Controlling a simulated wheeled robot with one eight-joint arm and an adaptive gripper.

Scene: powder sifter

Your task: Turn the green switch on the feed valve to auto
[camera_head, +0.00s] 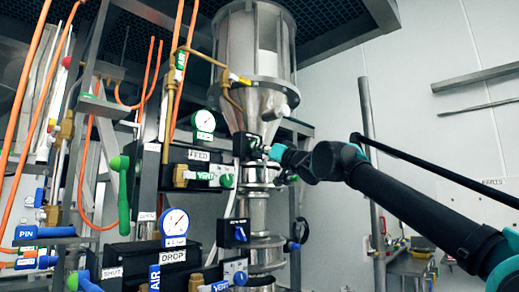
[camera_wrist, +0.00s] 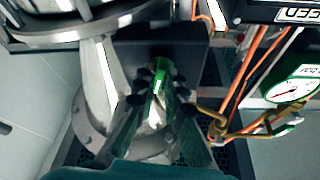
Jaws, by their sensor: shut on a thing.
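The green switch (camera_wrist: 160,66) shows in the wrist view between the fingertips of my gripper (camera_wrist: 159,84). My gripper is shut on it, with one dark finger on each side. In the head view the switch's black box (camera_head: 243,145) sits on the front of the steel sifter column, below the hopper cone. My gripper (camera_head: 270,152) reaches it from the right and touches or nearly touches its right side. The fingers hide part of the switch, and its exact setting cannot be read.
The steel hopper (camera_head: 255,45) stands above. A black FEED panel (camera_head: 190,165) with a green-rimmed gauge (camera_head: 204,122) is to the left. A lower box with a blue switch (camera_head: 239,234) sits below on the column. Orange hoses run at far left. A grey post (camera_head: 372,150) stands at right.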

